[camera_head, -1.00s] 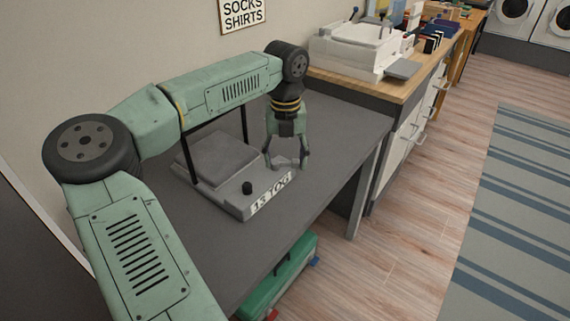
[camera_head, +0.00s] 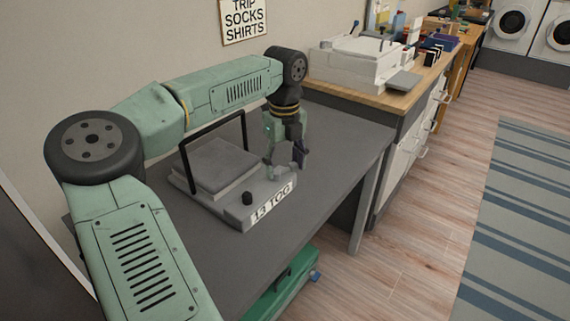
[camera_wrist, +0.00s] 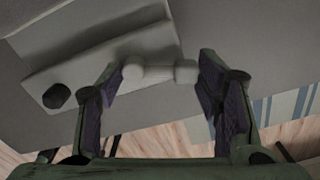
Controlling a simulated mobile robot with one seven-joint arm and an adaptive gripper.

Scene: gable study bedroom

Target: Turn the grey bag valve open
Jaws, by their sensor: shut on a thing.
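The grey bag machine (camera_head: 236,212), marked "13 TOG", lies on the dark table. It has a black knob (camera_head: 247,198) on its front strip and an upright black wire frame (camera_head: 213,135). The grey bag valve (camera_wrist: 158,73), a pale bar with rounded ends, sits at the right end of the strip in the wrist view. My gripper (camera_head: 285,160) points down over that end, and its fingers also show in the wrist view (camera_wrist: 160,85), one at each end of the valve. It is shut on the valve. The fingers mostly hide the valve in the head view.
The dark table (camera_head: 345,145) has bare surface right of the machine. A wooden counter (camera_head: 375,92) with a white machine (camera_head: 348,62) stands behind it. A green case (camera_head: 285,290) is below the front edge. Striped rug and wood floor lie right.

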